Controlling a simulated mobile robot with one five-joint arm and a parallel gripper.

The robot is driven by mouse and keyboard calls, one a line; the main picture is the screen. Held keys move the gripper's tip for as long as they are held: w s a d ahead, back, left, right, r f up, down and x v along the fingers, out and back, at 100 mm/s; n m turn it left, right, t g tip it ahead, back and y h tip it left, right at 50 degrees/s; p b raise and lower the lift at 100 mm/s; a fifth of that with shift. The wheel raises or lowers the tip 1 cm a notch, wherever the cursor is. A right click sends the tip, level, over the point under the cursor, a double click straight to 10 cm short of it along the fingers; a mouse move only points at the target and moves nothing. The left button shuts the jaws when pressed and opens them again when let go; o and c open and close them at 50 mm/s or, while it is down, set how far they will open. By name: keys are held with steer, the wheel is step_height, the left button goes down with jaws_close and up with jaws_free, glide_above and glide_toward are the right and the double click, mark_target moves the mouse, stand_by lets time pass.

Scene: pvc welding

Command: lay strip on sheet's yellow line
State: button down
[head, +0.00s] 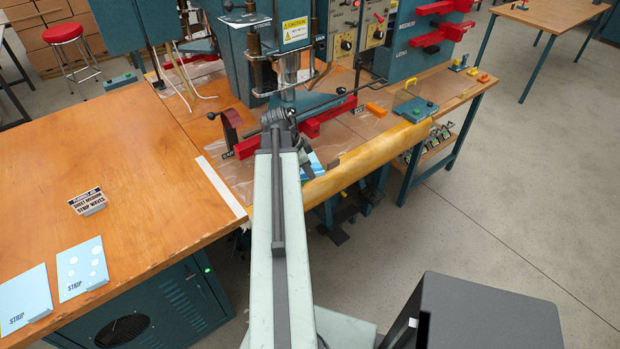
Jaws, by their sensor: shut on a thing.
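My gripper (306,158) is beyond the end of my pale green arm, small and partly hidden by the arm. It is shut on a light-blue and white strip (317,167), of which only a part shows to the right of the arm. The strip is over or on the near part of a clear, shiny sheet (238,178); I cannot tell whether it touches. The sheet lies on the wooden bench under the press. I cannot make out a yellow line on it.
Red clamp bars (330,119) cross the sheet behind my gripper. A yellow-orange roll (372,154) runs along the bench's front edge.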

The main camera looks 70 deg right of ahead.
steer(key=shift+w, duration=0.1)
steer(key=s+d+f+n+t+h+b, duration=0.1)
steer(key=s+f+n+b, duration=0.2)
steer(key=s, duration=0.5)
steer(key=shift+s+d+f+n+b, duration=0.3)
steer(key=shift+d+f+b, duration=0.1)
steer(key=shift+f+b, duration=0.45)
steer(key=w+d+f+b, duration=0.1)
steer(key=w+d, duration=0.2)
steer(key=w, duration=0.1)
steer(key=w+d+f+b, duration=0.1)
steer(key=w+d, duration=0.2)
steer(key=w, duration=0.1)
steer(key=w+d+f+b, duration=0.1)
steer(key=w+d, duration=0.1)
steer(key=w, duration=0.3)
steer(key=shift+w+d, duration=0.1)
steer(key=shift+d, duration=0.3)
steer(key=shift+w+d+f+b, duration=0.25)
steer(key=shift+w+f+b, duration=0.1)
steer(key=shift+w, duration=0.1)
